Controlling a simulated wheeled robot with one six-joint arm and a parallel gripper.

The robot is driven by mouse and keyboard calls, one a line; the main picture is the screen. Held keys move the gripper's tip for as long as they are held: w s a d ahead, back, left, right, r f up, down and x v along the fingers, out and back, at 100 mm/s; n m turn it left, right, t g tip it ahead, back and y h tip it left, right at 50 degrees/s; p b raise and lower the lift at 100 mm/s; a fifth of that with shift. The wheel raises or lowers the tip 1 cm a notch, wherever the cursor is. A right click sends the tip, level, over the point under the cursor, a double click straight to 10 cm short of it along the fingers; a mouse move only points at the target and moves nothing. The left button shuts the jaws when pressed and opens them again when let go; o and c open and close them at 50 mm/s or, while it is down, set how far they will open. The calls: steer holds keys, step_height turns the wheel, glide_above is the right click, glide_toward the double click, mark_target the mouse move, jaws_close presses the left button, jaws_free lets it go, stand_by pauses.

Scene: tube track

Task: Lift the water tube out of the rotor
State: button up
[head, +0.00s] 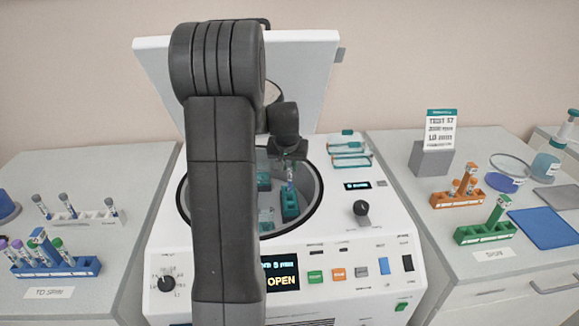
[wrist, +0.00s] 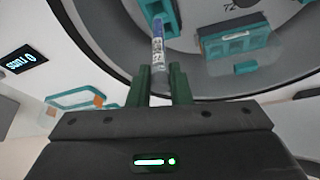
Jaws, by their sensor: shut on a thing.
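My gripper (head: 289,168) hangs over the open rotor bowl (head: 318,188) of the centrifuge. In the wrist view its two green fingers (wrist: 162,88) are shut on the water tube (wrist: 157,60), a slim clear tube with a pale printed label and a blue-violet section. The tube also shows below the gripper in the head view (head: 290,178). Its far end meets or overlaps a teal rotor bucket (head: 290,207), which also shows at the top of the wrist view (wrist: 170,16). I cannot tell how deep the tube sits in it.
Another teal bucket (wrist: 235,40) sits in the bowl. The raised lid (head: 310,75) stands behind my arm. Teal-edged trays (head: 348,150) lie on the deck at right. Tube racks stand on the left bench (head: 60,267) and the right bench (head: 485,233).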

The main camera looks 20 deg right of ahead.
steer(key=shift+r, duration=0.1)
steer(key=shift+r+p, duration=1.55)
steer(key=shift+r, duration=0.75)
steer(key=shift+f, duration=0.1)
